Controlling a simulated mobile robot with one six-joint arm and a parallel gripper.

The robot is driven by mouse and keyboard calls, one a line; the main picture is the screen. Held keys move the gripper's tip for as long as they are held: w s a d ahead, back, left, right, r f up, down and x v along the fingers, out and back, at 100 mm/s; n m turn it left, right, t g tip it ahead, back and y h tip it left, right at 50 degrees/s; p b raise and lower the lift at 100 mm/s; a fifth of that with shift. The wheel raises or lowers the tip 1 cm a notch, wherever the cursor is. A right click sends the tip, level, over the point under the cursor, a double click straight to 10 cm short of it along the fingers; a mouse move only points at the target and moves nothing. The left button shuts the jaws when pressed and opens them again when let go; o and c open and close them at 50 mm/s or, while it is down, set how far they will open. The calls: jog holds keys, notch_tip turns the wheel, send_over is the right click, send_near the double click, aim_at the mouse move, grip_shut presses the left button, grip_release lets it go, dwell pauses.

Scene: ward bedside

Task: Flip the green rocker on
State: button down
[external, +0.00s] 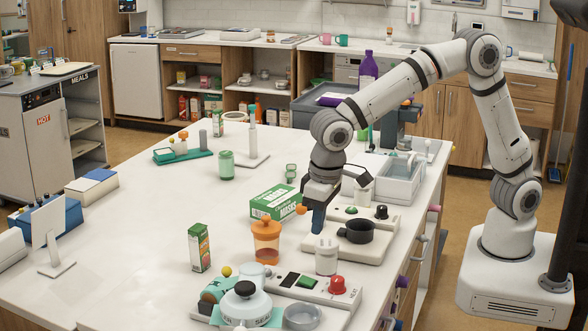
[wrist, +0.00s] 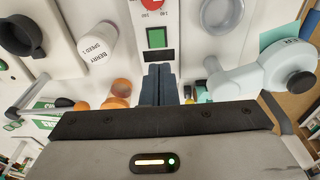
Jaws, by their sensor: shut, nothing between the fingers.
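The green rocker (external: 307,282) is set in a long white panel (external: 322,293) on the counter, between a black inset (external: 290,280) and a red knob (external: 337,285). In the wrist view the green rocker (wrist: 156,38) lies just beyond my fingertips, with the black inset (wrist: 160,55) between them. I cannot tell which way the rocker is tilted. My gripper (external: 318,228) points down, shut and empty, above the counter and behind the panel in the external view. Its dark blue fingers (wrist: 158,72) are together and appear apart from the rocker.
A white cup (external: 326,256) and an orange-lidded jar (external: 266,243) stand near the panel. A pale teal and white device (external: 245,304) and a grey dish (external: 302,316) lie in front. A black pot (external: 356,232) sits on a white unit behind. The left counter has free room.

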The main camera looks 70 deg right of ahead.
aim_at(303, 277)
jog(key=shift+s+r, duration=0.1)
jog(key=shift+r, duration=0.25)
jog(key=shift+f, duration=0.1)
jog(key=b, duration=0.1)
jog(key=w+d+b, duration=0.1)
jog(key=b, duration=0.1)
jog(key=shift+w+r+t+b, duration=0.1)
jog(key=shift+r+t+b, duration=0.2)
jog(key=shift+t, duration=0.1)
jog(key=shift+f, duration=0.1)
jog(key=w+f, duration=0.1)
jog(key=f, duration=0.3)
jog(key=f+p, duration=0.1)
jog(key=f, duration=0.4)
jog(key=w+f+p, duration=0.1)
jog(key=f, duration=0.3)
jog(key=shift+w+f, duration=0.35)
